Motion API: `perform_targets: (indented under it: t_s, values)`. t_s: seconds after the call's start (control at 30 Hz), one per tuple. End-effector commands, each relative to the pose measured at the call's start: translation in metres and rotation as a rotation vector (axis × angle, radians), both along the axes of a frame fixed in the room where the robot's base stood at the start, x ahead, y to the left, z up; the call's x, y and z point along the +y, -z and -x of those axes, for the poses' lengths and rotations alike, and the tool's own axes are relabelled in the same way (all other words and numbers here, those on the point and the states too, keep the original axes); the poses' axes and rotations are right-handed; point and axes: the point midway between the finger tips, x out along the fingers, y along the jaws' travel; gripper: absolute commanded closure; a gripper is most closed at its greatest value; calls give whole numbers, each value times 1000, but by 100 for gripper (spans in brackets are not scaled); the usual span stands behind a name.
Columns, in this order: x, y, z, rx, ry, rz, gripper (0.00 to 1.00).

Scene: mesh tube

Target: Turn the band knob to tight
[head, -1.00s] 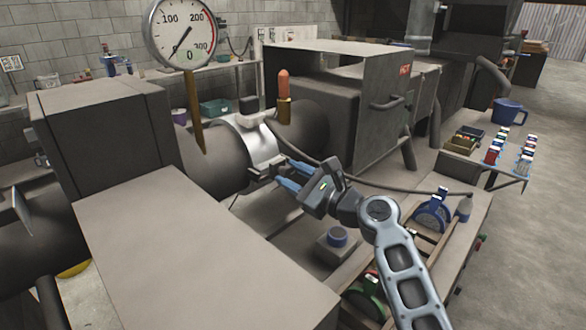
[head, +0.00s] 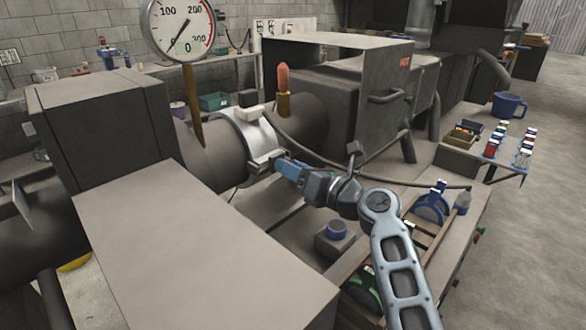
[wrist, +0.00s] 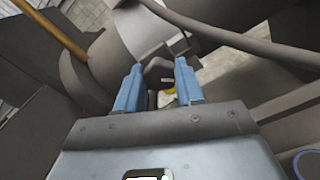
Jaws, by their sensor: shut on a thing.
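A silver band (head: 246,136) wraps around the dark horizontal tube (head: 208,152), with a clasp on its lower right side. My gripper (head: 284,168) is at this clasp, its blue fingers pointing left to the band. In the wrist view a dark knob (wrist: 158,74) sits between the two blue fingertips of my gripper (wrist: 160,72), and the fingers are shut on it. The fingers hide most of the knob in the head view. I cannot read any mark on the knob.
A round gauge (head: 180,28) stands above the tube at the left. An orange-tipped brass piece (head: 284,92) rises behind the band. A dark hose (head: 330,166) runs close past my gripper. A metal box (head: 340,100) stands behind, and a wide flat cover (head: 190,260) lies in front.

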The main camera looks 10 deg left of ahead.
Motion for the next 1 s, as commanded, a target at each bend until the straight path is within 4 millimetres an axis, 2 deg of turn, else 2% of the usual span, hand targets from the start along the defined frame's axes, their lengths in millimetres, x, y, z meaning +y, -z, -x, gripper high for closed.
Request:
perform_targets:
  t_s: [0.5, 1.0]
  values:
    - [2, 2, 0, 351, -3, -270, 94]
    - [1, 2, -1, 490, -1, -380, 94]
